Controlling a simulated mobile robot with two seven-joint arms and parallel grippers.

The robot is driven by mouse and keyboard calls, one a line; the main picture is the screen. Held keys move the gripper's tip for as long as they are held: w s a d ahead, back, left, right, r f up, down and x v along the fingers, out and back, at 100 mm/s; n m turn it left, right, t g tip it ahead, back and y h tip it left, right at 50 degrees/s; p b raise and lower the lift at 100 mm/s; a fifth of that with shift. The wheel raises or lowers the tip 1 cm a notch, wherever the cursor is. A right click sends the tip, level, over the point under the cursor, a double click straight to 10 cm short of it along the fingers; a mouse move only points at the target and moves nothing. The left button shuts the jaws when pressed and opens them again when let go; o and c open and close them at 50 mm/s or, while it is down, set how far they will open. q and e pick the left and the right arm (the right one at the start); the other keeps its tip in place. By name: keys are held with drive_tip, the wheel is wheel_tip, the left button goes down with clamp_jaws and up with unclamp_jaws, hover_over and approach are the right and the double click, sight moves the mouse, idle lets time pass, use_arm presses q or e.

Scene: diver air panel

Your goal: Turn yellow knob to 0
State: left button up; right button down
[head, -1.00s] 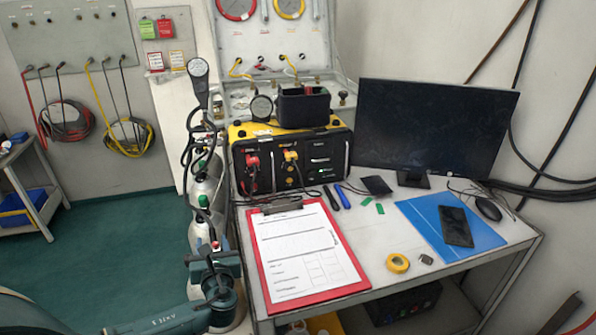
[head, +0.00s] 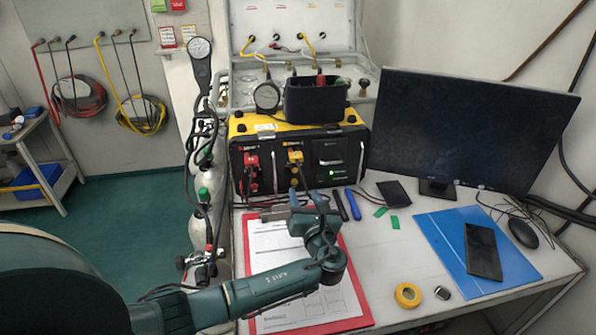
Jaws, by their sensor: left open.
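The yellow knob (head: 295,157) is on the front of the black and yellow air panel box (head: 342,148), right of a red knob (head: 252,161). Its pointer setting is too small to read. My left gripper (head: 306,197) is open and empty, above the top of the clipboard. It is in front of the box and below the yellow knob, apart from it. My right gripper is not in view.
A clipboard (head: 344,288) with a red edge lies under my left arm. A monitor (head: 470,130), blue folder (head: 437,237), phone (head: 483,250) and yellow tape roll (head: 408,295) are to the right. Gas cylinders (head: 200,230) stand left of the table.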

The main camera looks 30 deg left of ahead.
sight(295, 170)
use_arm(q)
drive_tip(key=x, duration=1)
clamp_jaws()
